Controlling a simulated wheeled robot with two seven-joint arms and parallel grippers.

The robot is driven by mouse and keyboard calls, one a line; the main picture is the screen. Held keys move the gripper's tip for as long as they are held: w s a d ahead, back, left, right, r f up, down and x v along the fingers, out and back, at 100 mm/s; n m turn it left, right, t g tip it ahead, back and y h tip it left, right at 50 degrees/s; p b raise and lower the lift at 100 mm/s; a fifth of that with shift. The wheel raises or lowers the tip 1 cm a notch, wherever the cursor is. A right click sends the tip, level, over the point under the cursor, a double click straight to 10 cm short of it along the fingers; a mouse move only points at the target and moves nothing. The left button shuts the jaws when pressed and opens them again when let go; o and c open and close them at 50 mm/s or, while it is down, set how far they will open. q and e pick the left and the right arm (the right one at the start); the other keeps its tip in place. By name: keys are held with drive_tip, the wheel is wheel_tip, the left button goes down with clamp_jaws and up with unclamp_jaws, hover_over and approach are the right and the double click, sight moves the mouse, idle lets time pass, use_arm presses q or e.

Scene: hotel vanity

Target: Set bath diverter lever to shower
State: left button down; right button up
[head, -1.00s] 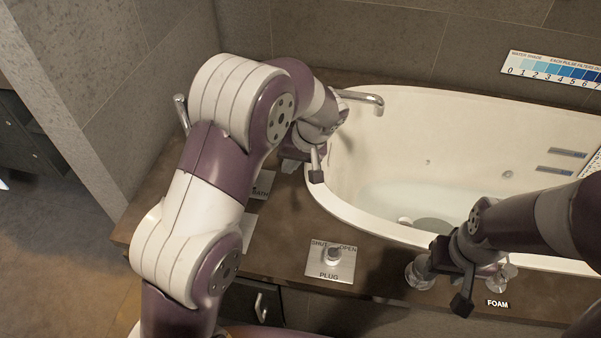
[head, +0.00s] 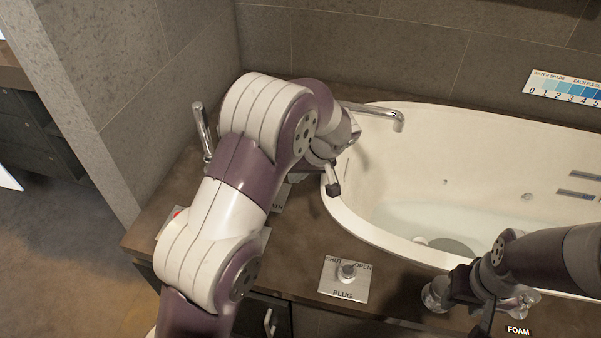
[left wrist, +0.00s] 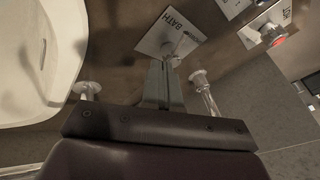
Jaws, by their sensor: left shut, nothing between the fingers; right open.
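The diverter plate marked BATH (left wrist: 163,33) shows in the left wrist view, with a slim metal lever (left wrist: 184,42) on it. In the head view only a corner of the plate (head: 279,203) shows; my left arm hides the rest and the lever. My left gripper (left wrist: 164,72) is shut and empty, its fingertips close to the lever's base. I cannot tell whether they touch it. My right gripper (head: 484,312) is open at the lower right of the head view, beside clear round handles, away from the diverter.
The white bathtub (head: 440,130) with its spout (head: 385,112) lies behind the counter. A PLUG plate (head: 343,278) with a knob sits at the front. A red-topped control (left wrist: 273,36) stands near the diverter. An upright metal handle (head: 203,130) stands at the back left.

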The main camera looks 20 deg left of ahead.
use_arm(q)
drive_tip(key=a+f, duration=0.1)
drive_tip(key=a+f+b, duration=0.1)
drive_tip(key=f, duration=0.1)
drive_tip(key=a+f, duration=0.1)
drive_tip(key=f, duration=0.1)
drive_tip(key=shift+s+a+b, duration=0.25)
drive_tip(key=shift+a+b, duration=0.05)
drive_tip(key=shift+a, duration=0.05)
drive_tip(key=shift+s+a+f, duration=0.3)
drive_tip(key=shift+s+a, duration=0.05)
drive_tip(key=shift+a, duration=0.15)
